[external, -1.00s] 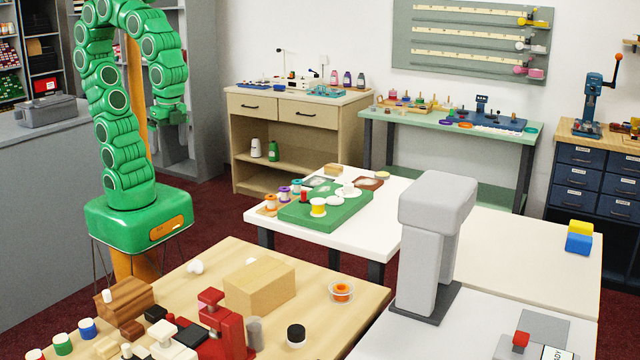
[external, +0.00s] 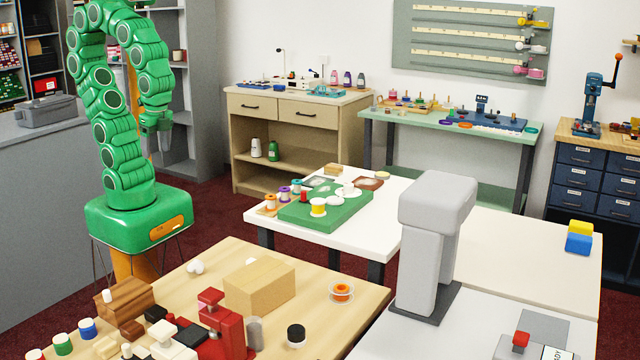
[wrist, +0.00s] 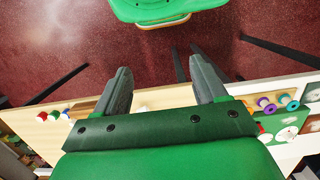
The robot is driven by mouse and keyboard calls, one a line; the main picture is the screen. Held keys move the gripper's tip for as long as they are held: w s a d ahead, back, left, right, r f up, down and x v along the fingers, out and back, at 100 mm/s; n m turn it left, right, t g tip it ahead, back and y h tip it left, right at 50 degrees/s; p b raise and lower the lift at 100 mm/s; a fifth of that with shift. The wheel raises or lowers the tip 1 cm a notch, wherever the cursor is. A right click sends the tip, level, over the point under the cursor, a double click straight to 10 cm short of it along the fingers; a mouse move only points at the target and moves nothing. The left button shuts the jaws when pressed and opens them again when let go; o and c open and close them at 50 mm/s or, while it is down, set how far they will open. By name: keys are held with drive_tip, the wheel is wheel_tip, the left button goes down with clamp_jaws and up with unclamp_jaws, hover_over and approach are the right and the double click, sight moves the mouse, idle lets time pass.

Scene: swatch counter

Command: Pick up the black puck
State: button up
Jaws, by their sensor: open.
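In the external view, a small round piece with a black top and white lower part (external: 296,334) stands upright on the near wooden table, right of the red clamp-like device. It is the clearest match for the black puck, but I cannot be sure. Small black blocks (external: 155,314) also lie left of the red device. My gripper (external: 164,132) hangs high above the floor, behind the near table and far from these pieces. In the wrist view my gripper (wrist: 158,68) is open, with nothing between its fingers. I cannot make out the black puck there.
The near wooden table (external: 352,318) also holds a wooden block (external: 260,286) and an orange spool (external: 341,290). A grey column device (external: 432,240) stands to the right. A white table with a green board (external: 325,214) is behind. Red floor (wrist: 215,25) lies below my gripper.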

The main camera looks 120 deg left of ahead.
drive_tip(key=w+d+f+n+h, duration=0.1)
drive_tip(key=w+d+n+h, duration=0.3)
drive_tip(key=w, duration=0.8)
drive_tip(key=w+d+f+n+h, duration=0.1)
drive_tip(key=w+d+n+h, duration=0.1)
drive_tip(key=w+d, duration=0.75)
drive_tip(key=w+d+f+n+h, duration=0.2)
drive_tip(key=w+n+h, duration=0.1)
drive_tip(key=w, duration=1.1)
drive_tip(key=n+t+h, duration=0.4)
drive_tip(key=n, duration=0.6)
approach(299, 325)
drive_tip(key=shift+s+d+f, duration=0.1)
drive_tip(key=shift+s+d, duration=0.15)
drive_tip(key=shift+d, duration=0.2)
drive_tip(key=shift+s+d, duration=0.25)
drive_tip(key=shift+d, duration=0.2)
drive_tip(key=shift+w+a+f+n, duration=0.2)
drive_tip(key=shift+f+n, duration=0.1)
drive_tip(key=shift+f, duration=0.1)
drive_tip(key=shift+x, duration=1.35)
drive_tip(key=shift+w+r+x, duration=0.1)
drive_tip(key=shift+w+x, duration=0.1)
drive_tip(key=shift+x, duration=1.05)
drive_tip(key=shift+w+r+x, duration=0.15)
drive_tip(key=shift+w+x, duration=0.05)
drive_tip(key=shift+x, duration=1.05)
drive_tip(key=c, duration=1.1)
drive_tip(key=shift+c, duration=0.2)
